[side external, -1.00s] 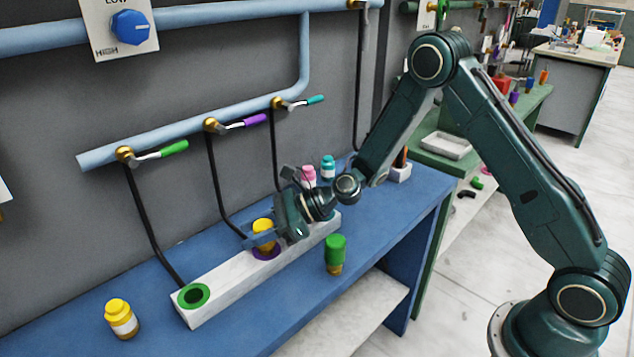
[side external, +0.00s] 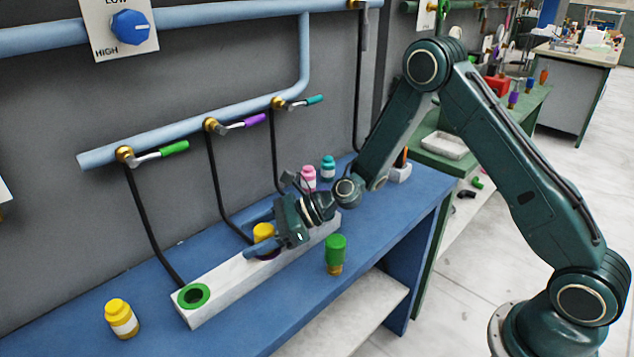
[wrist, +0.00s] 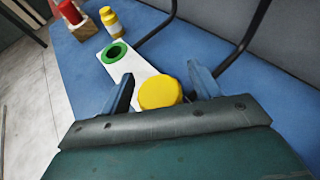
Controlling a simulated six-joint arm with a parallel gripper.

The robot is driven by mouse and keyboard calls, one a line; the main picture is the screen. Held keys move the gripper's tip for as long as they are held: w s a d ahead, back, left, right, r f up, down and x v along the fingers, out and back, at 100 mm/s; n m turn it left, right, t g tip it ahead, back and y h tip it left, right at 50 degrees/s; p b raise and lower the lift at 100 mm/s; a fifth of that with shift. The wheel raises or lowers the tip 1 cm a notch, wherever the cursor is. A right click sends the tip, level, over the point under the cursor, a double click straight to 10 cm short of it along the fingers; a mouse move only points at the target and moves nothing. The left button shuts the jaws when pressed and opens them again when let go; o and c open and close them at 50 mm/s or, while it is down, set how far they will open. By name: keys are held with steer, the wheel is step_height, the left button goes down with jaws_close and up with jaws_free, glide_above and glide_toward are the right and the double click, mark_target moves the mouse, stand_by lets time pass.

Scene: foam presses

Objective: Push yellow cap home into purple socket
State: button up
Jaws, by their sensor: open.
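The yellow cap (side external: 263,231) stands upright at the purple socket in the white block (side external: 215,295). The near finger hides its lower part and nearly all of the purple ring, so I cannot tell how deep it sits. My gripper (side external: 256,233) is open, with one finger on each side of the cap. In the wrist view, the round top of the yellow cap (wrist: 160,92) lies between the spread fingers of my gripper (wrist: 160,76), with a gap visible on both sides.
A green-ringed socket (side external: 194,296) is empty at the block's near end. A yellow bottle (side external: 121,319) stands at the left, a green-capped piece (side external: 335,254) in front of the block. Pink (side external: 308,177) and teal (side external: 327,168) bottles stand behind. Black hoses run down the wall.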

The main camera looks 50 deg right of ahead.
steer(key=shift+s+d, duration=0.1)
steer(key=shift+d, duration=0.05)
steer(key=v, duration=1.3)
steer(key=shift+d, duration=0.2)
steer(key=shift+s+r, duration=0.15)
steer(key=shift+s, duration=0.05)
steer(key=s+r+n, duration=0.1)
steer(key=n, duration=0.1)
steer(key=s+a+r+n+g+h, duration=0.1)
steer(key=s+n, duration=0.1)
steer(key=n, duration=0.1)
steer(key=s+r+n+g+h, duration=0.1)
steer(key=r+n, duration=0.1)
steer(key=n, duration=0.1)
steer(key=shift+s+a, duration=0.25)
steer(key=shift+s, duration=0.05)
steer(key=s+d+r+n+h, duration=0.4)
steer(key=s+n, duration=0.4)
steer(key=s, duration=0.2)
steer(key=s+d+r+n+h, duration=0.4)
steer(key=s+n, duration=0.4)
steer(key=s, duration=0.3)
steer(key=shift+s+d+r+n+h, duration=0.2)
steer(key=shift+r+n+h, duration=0.3)
steer(key=shift+r, duration=0.75)
